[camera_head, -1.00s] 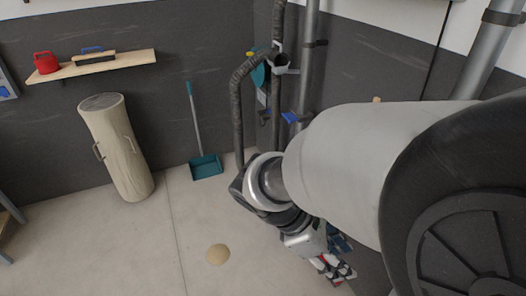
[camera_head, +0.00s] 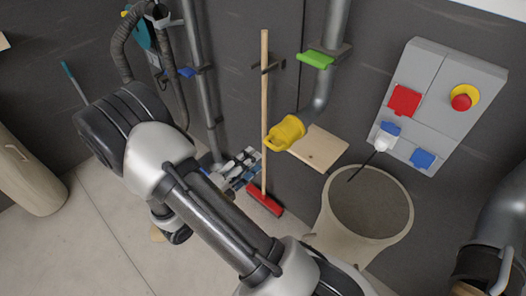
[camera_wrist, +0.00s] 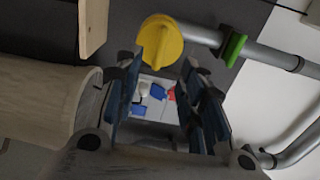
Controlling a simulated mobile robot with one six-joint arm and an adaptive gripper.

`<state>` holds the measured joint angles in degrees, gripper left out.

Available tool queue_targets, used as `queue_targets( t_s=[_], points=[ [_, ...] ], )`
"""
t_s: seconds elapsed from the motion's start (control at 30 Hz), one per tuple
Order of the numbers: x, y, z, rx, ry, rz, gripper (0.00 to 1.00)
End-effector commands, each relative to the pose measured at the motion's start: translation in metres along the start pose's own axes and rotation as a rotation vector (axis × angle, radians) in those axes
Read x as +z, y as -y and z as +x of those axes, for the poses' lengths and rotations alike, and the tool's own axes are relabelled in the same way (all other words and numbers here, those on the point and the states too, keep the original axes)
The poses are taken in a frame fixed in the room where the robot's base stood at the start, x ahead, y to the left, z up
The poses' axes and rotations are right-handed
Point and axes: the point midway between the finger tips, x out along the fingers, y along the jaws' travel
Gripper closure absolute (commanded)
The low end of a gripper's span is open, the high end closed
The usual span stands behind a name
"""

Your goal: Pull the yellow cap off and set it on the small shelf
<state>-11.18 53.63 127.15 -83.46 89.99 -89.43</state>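The yellow cap (camera_head: 286,131) has a loop handle and sits on the lower end of a grey pipe on the dark wall. It also shows in the wrist view (camera_wrist: 160,42), just above the space between my fingers. The small wooden shelf (camera_head: 318,149) is fixed to the wall just right of and below the cap, and its bare top shows. A wooden board, apparently this shelf, shows at the upper left of the wrist view (camera_wrist: 92,25). My gripper (camera_head: 238,166) is left of and below the cap, apart from it. Its blue fingers (camera_wrist: 165,98) are spread and empty.
A green lever (camera_head: 317,59) is on the pipe above the cap. A red-headed broom (camera_head: 266,199) leans upright beside the cap. A tall round bin (camera_head: 325,222) stands below the shelf. A grey panel (camera_head: 428,98) with red and blue covers is at right.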

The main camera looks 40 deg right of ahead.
Motion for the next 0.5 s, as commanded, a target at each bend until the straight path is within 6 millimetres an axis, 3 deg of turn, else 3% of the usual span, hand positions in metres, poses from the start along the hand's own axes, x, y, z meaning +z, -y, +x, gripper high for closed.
queue_targets(
  t_s=[0.3,0.5],
  points=[
    [-0.002,0.001,0.063,0.001,-0.008,0.001,0.63],
    [-0.001,0.001,0.087,0.001,-0.005,0.003,0.63]
  ],
)
